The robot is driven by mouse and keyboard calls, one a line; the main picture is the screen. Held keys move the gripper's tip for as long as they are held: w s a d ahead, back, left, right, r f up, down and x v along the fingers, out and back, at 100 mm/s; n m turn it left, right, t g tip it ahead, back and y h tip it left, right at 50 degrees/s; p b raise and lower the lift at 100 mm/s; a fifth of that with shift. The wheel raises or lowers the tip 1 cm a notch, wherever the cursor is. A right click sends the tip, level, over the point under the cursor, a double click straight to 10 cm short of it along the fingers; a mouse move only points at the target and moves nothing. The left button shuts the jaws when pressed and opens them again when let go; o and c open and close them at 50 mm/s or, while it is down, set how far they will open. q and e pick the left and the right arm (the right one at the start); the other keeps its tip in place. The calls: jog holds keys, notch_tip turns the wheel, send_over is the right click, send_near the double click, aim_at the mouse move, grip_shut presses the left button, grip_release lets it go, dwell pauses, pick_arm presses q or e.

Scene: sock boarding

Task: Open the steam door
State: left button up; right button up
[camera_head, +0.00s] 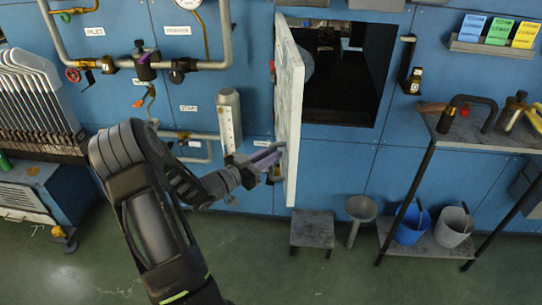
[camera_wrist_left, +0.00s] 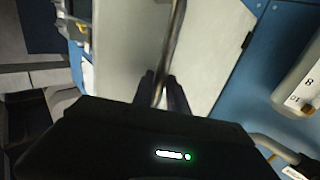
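The steam door (camera_head: 289,115) is a pale, worn panel that stands swung out from the blue wall, seen nearly edge-on in the head view. The dark chamber opening (camera_head: 350,75) shows to its right. My left gripper (camera_head: 276,156) is at the door's left face, near its lower part. In the left wrist view, a metal bar handle (camera_wrist_left: 174,40) runs across the pale door (camera_wrist_left: 125,45) and passes between the two dark fingers (camera_wrist_left: 160,92), which look closed around it. My right gripper is in neither view.
A rack of sock boards (camera_head: 40,95) stands at the left. Pipes and valves (camera_head: 145,65) line the wall. A small stool (camera_head: 312,230) and a funnel stand (camera_head: 360,210) are below the opening. A side table (camera_head: 490,130) with buckets (camera_head: 411,226) stands right.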

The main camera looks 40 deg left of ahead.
pick_arm(q)
jog(key=shift+o, duration=1.4)
jog(key=shift+w+a, duration=0.1)
jog(key=shift+w, duration=0.05)
jog(key=shift+o, duration=0.6)
jog(key=s, duration=0.8)
jog(key=shift+a+b, duration=0.3)
jog(key=shift+b, duration=0.05)
